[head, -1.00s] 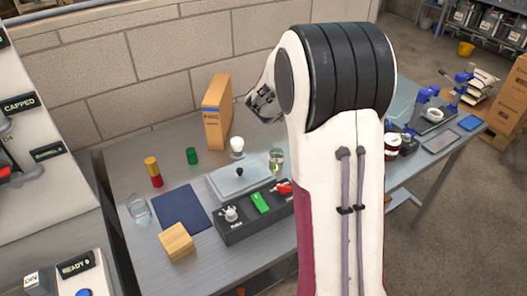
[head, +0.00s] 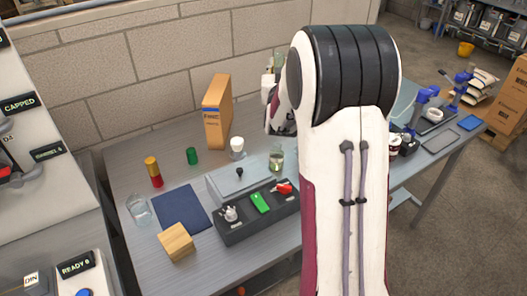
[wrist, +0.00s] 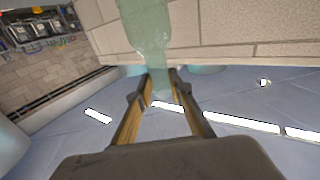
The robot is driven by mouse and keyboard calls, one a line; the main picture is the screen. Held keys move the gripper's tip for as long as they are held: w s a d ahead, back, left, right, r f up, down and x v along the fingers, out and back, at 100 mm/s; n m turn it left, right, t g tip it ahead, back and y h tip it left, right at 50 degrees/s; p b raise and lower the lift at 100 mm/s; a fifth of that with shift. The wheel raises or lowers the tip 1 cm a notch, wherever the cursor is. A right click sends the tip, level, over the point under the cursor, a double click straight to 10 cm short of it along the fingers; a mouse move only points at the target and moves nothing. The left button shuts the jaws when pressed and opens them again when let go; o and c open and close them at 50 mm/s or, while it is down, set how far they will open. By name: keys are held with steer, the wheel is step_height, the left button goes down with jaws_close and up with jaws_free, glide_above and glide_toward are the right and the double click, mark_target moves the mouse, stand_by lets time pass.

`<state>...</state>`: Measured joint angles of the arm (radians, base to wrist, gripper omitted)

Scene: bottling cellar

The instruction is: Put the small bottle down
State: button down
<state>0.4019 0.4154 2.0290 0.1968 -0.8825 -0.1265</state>
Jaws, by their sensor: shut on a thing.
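The small bottle (wrist: 148,25) is pale green and see-through. In the wrist view it stands out past my fingertips, its narrower end between them. My gripper (wrist: 160,78) is shut on that end. In the head view a greenish piece of the bottle (head: 279,58) shows above the back of the table, against the block wall. My arm hides most of my gripper there. Whether the bottle is upright is hard to tell.
A cardboard box (head: 213,125) stands by the wall. A dark blue mat (head: 175,213) lies bare between a clear glass (head: 139,211) and a wooden block (head: 176,243). A black divided tray (head: 232,237) and a glass jar (head: 276,160) stand nearer my arm.

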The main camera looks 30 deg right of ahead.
steer(key=a+f+y, duration=0.1)
steer(key=w+a+f+n+t+y, duration=0.1)
steer(key=a+f, duration=0.1)
steer(key=shift+w+a+f+n+y, duration=0.1)
steer(key=shift+w+a+n+y, duration=0.25)
steer(key=shift+a+n+y, duration=0.05)
step_height(320, 180, down, 6)
stand_by(0.8)
steer(key=shift+f, duration=0.2)
steer(key=shift+f, duration=1.95)
